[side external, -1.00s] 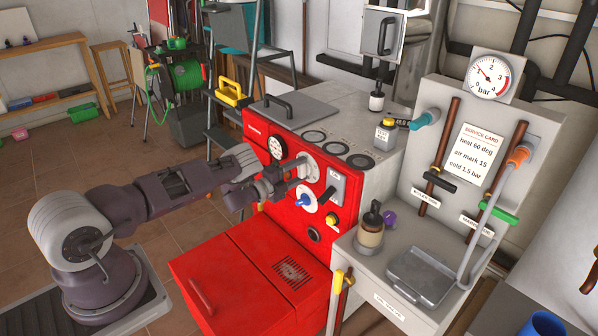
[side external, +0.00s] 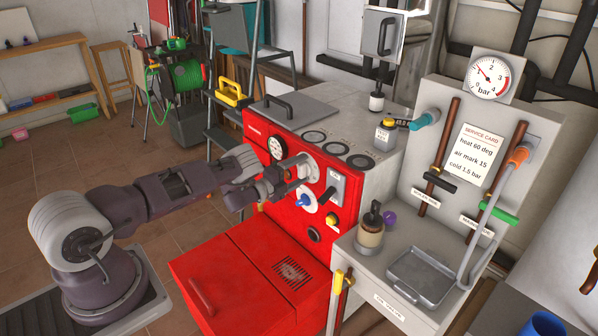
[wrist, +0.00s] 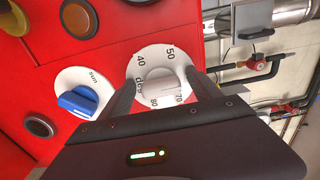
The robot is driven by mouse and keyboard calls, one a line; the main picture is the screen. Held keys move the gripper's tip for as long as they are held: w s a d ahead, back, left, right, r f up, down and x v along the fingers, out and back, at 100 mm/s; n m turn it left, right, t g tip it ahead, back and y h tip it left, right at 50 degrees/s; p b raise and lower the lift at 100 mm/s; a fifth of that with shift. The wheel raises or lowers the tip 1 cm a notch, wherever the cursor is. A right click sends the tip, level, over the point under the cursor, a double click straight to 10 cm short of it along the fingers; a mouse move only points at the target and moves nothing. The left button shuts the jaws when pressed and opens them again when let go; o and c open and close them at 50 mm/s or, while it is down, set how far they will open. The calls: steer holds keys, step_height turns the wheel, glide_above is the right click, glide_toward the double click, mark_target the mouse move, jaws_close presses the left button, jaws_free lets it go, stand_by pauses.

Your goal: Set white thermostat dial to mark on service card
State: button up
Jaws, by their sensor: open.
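The white thermostat dial (wrist: 161,62) is on the red boiler front, with a raised grip bar in its middle. Its printed numbers 40, 50, 70 and 80 show in the wrist view; the 60 cannot be made out. The dial also shows in the side view (side external: 308,168). My gripper (wrist: 163,82) is open, with one finger on each side of the dial's grip; contact cannot be told. In the side view my gripper (side external: 287,178) is at the boiler front. The service card (side external: 477,155) reads heat 60 deg, air mark 15, cold 1.5 bar.
A blue knob (wrist: 80,100) on a white disc sits beside the dial. A grey switch plate (side external: 336,187) is at its right in the side view. Dark round buttons (wrist: 38,126) are nearby. A side bench with a grey tray (side external: 420,274) stands right of the boiler.

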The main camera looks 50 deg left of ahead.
steer(key=s, duration=0.7)
